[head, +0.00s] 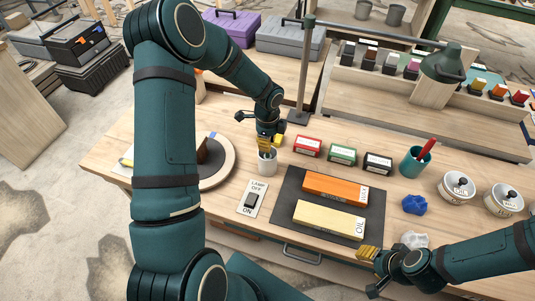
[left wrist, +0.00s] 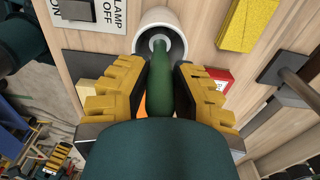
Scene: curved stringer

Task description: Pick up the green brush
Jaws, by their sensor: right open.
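The green brush (left wrist: 172,85) stands in a white cup (head: 266,164), with its green handle pointing up toward my left wrist camera. The cup's rim also shows in the left wrist view (left wrist: 146,22). The brush's lower end is down in the cup and mostly hidden. In the head view the gripper covers most of the brush. My right gripper (head: 368,268) is open and empty at the front right of the bench.
A lamp switch plate (head: 252,199) is just in front of the cup. A dark mat (head: 288,190) holds orange and cream stones. Red, green and black boxes stand behind it. A lamp post (head: 303,80) rises behind the cup.

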